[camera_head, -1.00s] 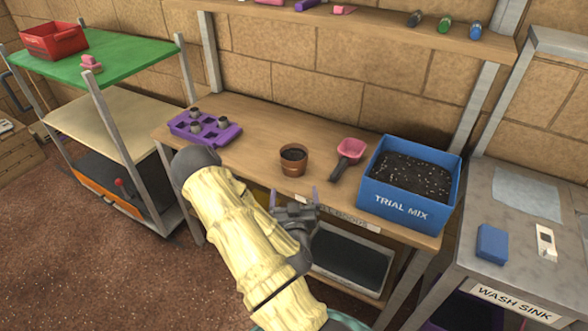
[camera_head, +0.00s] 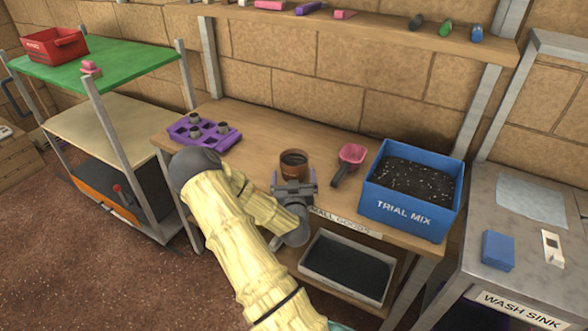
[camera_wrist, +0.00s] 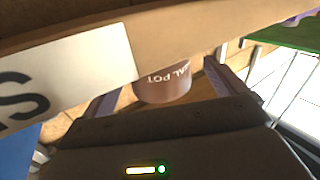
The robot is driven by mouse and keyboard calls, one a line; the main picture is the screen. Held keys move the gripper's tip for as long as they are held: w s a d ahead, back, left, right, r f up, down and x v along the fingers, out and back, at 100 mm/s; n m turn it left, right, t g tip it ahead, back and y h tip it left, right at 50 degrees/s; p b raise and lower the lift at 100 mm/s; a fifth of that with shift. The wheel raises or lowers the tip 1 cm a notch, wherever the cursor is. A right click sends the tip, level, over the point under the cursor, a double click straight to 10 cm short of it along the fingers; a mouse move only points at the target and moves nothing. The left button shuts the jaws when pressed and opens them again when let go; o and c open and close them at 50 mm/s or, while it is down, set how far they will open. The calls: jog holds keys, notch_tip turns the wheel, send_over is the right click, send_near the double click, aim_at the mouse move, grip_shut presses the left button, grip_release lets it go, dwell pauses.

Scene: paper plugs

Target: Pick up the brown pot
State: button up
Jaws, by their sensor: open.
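The brown pot (camera_head: 294,160), filled with dark soil, stands upright on the wooden bench. My gripper (camera_head: 293,176) is at the bench's front edge, directly in front of the pot, and hides its lower part in the head view. In the wrist view the pot (camera_wrist: 163,86) shows upside down with pale lettering on its side. It appears between the two open fingers of my gripper (camera_wrist: 160,90), beyond the palm. I cannot tell whether either finger touches it. The bench edge hides part of the pot there.
A pink scoop (camera_head: 349,161) lies just right of the pot. A blue soil bin (camera_head: 402,212) marked TRIAL MIX stands farther right. A purple tray (camera_head: 213,138) with several small plugs is at the left. A labelled strip (camera_head: 345,221) runs along the bench's front edge.

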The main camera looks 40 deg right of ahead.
aim_at(294, 157)
jog(key=shift+p+x, duration=0.35)
jog(key=shift+x, duration=2.25)
jog(key=shift+s+d, duration=0.2)
jog(key=c, duration=1.1)
jog(key=shift+o, duration=0.2)
jog(key=shift+r, duration=0.1)
jog(key=p+v, duration=0.5)
jog(key=v, duration=1.3)
jog(key=shift+p, duration=0.4)
